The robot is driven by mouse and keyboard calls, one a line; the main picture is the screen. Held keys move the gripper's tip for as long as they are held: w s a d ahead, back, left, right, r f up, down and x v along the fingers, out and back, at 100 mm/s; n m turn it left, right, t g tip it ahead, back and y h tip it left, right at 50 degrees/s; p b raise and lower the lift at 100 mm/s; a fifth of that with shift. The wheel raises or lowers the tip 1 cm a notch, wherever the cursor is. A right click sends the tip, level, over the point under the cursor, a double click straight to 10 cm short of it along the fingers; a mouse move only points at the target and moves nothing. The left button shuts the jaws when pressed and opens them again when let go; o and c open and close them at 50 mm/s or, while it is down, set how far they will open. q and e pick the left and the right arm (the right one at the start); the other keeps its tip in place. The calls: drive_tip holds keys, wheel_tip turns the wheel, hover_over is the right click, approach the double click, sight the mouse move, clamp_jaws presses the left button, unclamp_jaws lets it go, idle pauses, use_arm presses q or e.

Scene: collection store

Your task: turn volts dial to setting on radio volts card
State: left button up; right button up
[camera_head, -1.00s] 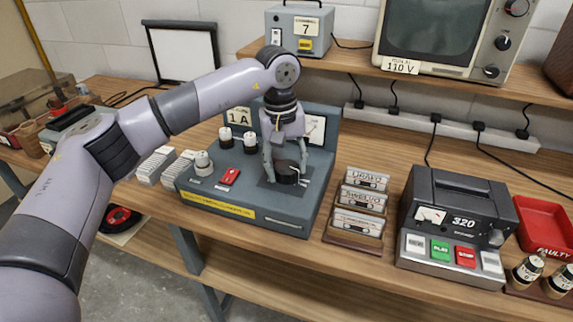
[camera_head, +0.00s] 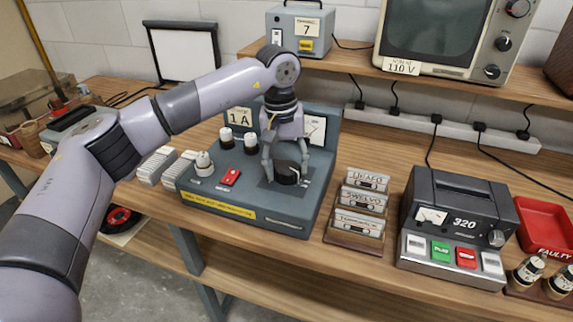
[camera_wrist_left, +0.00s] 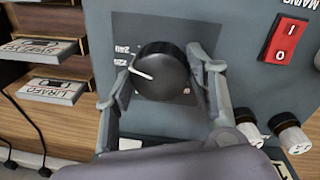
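The black volts dial (camera_head: 286,174) is on the sloping panel of the blue-grey supply unit (camera_head: 240,212). In the left wrist view, the dial (camera_wrist_left: 161,72) has a white pointer aimed left and slightly up, near small labels partly hidden by the dial and a finger. My left gripper (camera_head: 285,165) is lowered over it, its fingers apart, one on each side. In the wrist view, the fingers (camera_wrist_left: 162,70) lie close to the dial's edges; contact is unclear. A "110 V" card (camera_head: 401,66) is below the screen; whether it is the radio card is unclear. My right gripper is not in view.
The unit has a red switch (camera_head: 230,177), several black-and-white knobs and a "1 A" card (camera_head: 239,118). Cassettes (camera_head: 360,203) in a rack stand to its right, then a grey recorder (camera_head: 459,230) and a red tray (camera_head: 545,230). A shelf overhangs behind.

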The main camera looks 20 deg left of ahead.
sight(282, 168)
use_arm(q)
drive_tip(key=o, duration=0.3)
drive_tip(key=shift+o, duration=0.2)
wheel_tip(282, 168, up, 12)
drive_tip(key=shift+s+a, duration=0.15)
drive_tip(key=shift+a, duration=0.3)
drive_tip(key=shift+f, duration=0.15)
